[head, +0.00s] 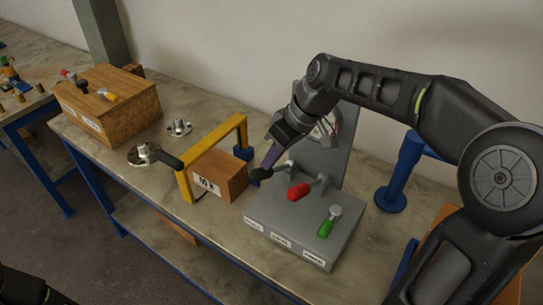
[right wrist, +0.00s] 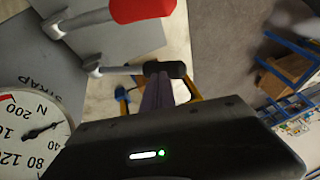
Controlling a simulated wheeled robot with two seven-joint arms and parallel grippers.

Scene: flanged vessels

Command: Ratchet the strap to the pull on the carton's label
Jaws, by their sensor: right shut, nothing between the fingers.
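The carton (head: 226,172) stands on the bench under a yellow frame (head: 213,142); its white label (head: 207,185) ends in N, its number too small to be sure. A grey console (head: 290,236) beside it has levers with black (head: 256,175), red (head: 299,192) and green (head: 325,228) grips. My right gripper (head: 268,166) is shut and empty, its tips at the black grip; whether they touch I cannot tell. The right wrist view shows the black grip (right wrist: 165,69) beyond the fingers. The strap gauge (right wrist: 35,130) shows there partly, its needle reading uncertain.
A larger brown box (head: 110,105) with handles on top stands at the left. Flanged fittings (head: 178,128) and a black-handled one (head: 150,155) sit between it and the frame. A blue post (head: 398,175) stands right of the console. The bench's front strip is clear.

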